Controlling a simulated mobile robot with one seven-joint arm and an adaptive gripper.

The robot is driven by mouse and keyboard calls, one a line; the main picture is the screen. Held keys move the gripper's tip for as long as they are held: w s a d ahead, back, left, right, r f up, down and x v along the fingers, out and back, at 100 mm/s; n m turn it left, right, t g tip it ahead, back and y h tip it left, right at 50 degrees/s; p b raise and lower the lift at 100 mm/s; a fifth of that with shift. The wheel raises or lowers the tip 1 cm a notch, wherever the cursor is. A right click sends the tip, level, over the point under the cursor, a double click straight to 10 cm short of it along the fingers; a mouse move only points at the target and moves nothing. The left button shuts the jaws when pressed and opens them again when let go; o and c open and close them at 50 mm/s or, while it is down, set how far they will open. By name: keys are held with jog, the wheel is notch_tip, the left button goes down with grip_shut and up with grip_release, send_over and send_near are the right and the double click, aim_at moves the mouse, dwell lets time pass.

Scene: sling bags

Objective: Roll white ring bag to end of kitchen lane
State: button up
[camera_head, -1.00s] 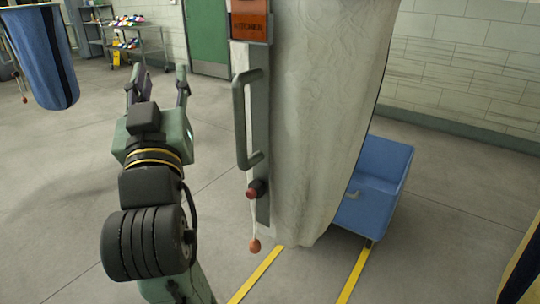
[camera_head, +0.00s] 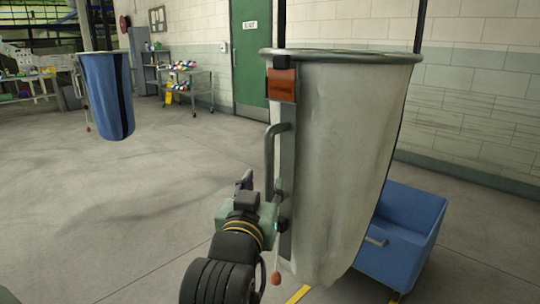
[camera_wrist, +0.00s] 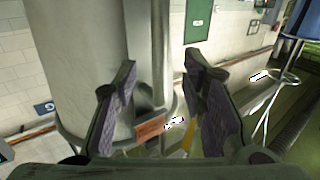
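The white ring bag (camera_head: 345,150) hangs upright from a grey ring (camera_head: 345,56), with an orange tag (camera_head: 282,85) near its top left. A grey vertical handle (camera_head: 269,160) stands out from a strip on its left side. My gripper (camera_head: 260,190) is beside the lower part of this handle. In the wrist view my gripper (camera_wrist: 160,100) has its two fingers spread apart, with the bag (camera_wrist: 75,60) close behind. A grey bar, seemingly the handle, shows between the fingers; contact cannot be told. Yellow lane lines (camera_head: 299,294) show on the floor under the bag, mostly cut off.
A blue wheeled bin (camera_head: 405,235) stands just right of the bag. A blue bag (camera_head: 104,95) hangs at the far left. A shelf cart (camera_head: 188,90) and a green door (camera_head: 250,55) are at the back. The floor at left is clear.

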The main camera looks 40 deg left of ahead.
aim_at(268, 172)
jog(key=p+x, duration=0.1)
jog(key=p, duration=0.1)
jog(key=p+x, duration=0.1)
jog(key=shift+w+a+r+p, duration=0.15)
jog(key=shift+w+r+p, duration=0.15)
jog(key=shift+p, duration=0.1)
jog(key=shift+f+x, duration=0.15)
jog(key=shift+x, duration=1.15)
jog(key=shift+f+x, duration=0.2)
jog(key=shift+x, duration=1.15)
jog(key=shift+s, duration=0.1)
jog(key=shift+c, duration=0.4)
grip_shut()
